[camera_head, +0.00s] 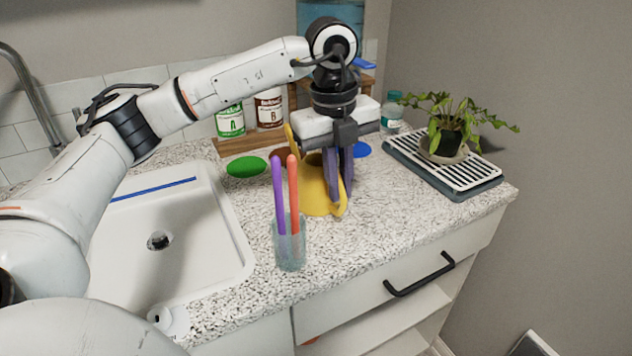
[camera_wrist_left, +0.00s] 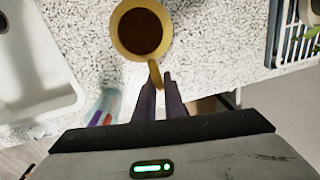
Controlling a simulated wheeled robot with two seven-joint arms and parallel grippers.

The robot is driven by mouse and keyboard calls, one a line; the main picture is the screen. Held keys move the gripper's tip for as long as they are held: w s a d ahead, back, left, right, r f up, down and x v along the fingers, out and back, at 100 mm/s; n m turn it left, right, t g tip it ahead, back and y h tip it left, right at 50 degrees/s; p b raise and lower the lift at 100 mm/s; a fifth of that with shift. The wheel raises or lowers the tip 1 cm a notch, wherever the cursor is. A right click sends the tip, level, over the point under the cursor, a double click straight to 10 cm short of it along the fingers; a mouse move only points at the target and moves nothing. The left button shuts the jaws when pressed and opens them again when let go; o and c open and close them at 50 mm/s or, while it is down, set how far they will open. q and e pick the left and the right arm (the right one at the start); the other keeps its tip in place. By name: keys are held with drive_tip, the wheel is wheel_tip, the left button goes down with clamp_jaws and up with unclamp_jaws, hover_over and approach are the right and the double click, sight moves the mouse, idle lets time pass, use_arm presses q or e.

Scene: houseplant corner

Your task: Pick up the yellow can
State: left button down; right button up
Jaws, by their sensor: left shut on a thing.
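The yellow can (camera_head: 312,190) is on the speckled counter in the middle of the head view, partly hidden by my left gripper. In the wrist view the can (camera_wrist_left: 120,37) shows from above, with a dark brown inside and its handle (camera_wrist_left: 155,72) toward me. My left gripper (camera_head: 340,192) points down and is shut on the handle, which sits between its two purple-grey fingers (camera_wrist_left: 158,84). I cannot tell whether the can's base touches the counter. My right gripper is not in view.
A glass (camera_head: 289,252) with purple and orange sticks stands close in front of the can. A sink (camera_head: 215,255) lies left. A potted plant (camera_head: 452,143) stands on a ridged tray (camera_head: 485,172) at right. Bottles A (camera_head: 230,121) and B (camera_head: 269,110) stand behind. The front-right counter is clear.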

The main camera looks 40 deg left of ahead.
use_arm(q)
drive_tip(key=shift+r, duration=0.1)
idle(0.8)
wheel_tip(320, 180, up, 9)
drive_tip(key=shift+r, duration=0.45)
